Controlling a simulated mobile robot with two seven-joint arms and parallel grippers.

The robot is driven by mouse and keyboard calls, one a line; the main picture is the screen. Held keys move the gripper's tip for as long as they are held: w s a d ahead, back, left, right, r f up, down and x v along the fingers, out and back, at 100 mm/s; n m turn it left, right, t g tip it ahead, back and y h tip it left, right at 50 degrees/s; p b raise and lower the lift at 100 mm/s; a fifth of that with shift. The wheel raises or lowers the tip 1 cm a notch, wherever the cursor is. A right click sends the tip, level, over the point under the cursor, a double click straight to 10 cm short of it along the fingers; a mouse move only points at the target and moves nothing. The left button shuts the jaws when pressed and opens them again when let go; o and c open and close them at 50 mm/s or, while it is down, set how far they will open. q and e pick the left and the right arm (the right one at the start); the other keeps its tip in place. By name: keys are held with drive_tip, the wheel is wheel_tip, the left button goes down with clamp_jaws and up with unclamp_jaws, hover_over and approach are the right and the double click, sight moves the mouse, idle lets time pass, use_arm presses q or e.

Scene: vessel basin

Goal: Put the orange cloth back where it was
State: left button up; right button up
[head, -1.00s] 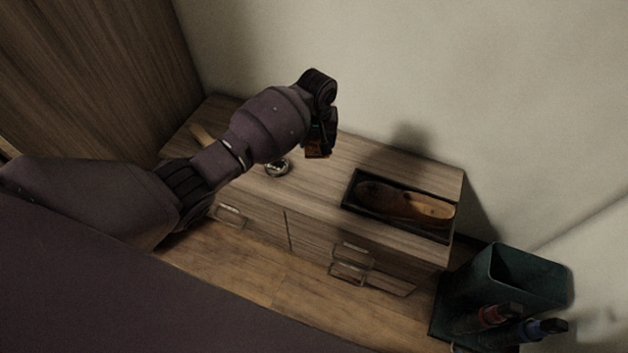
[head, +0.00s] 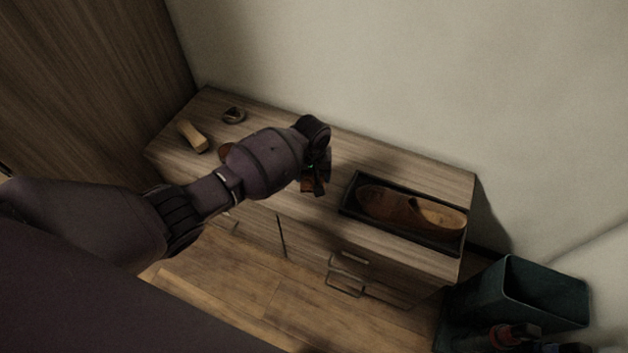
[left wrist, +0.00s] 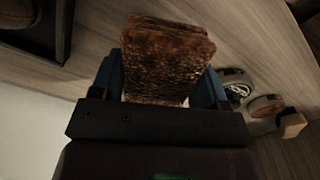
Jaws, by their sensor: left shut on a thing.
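My left gripper (head: 314,182) is over the front part of the wooden cabinet top, just left of the black tray. It is shut on the orange cloth, which shows as a brown-orange, rough-textured folded piece between the blue fingers in the left wrist view (left wrist: 165,58). In the head view the cloth is small, dark and mostly hidden by the gripper. Whether it touches the cabinet top, I cannot tell. My right gripper is not in view.
A brown shoe (head: 395,207) lies in the black tray (head: 398,236) on the right of the cabinet top (head: 330,145). A wooden block (head: 192,136) and a round dark tin (head: 233,115) are at the left. A dark green bin (head: 545,292) stands at the lower right.

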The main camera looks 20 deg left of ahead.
sight(312, 182)
use_arm(q)
wheel_tip(312, 182, down, 4)
drive_tip(key=shift+s+f+b, duration=0.1)
drive_tip(key=shift+b, duration=0.45)
drive_tip(key=shift+r, duration=0.2)
drive_tip(key=o, duration=0.8)
drive_tip(key=shift+f, duration=0.1)
drive_tip(key=shift+o, duration=0.2)
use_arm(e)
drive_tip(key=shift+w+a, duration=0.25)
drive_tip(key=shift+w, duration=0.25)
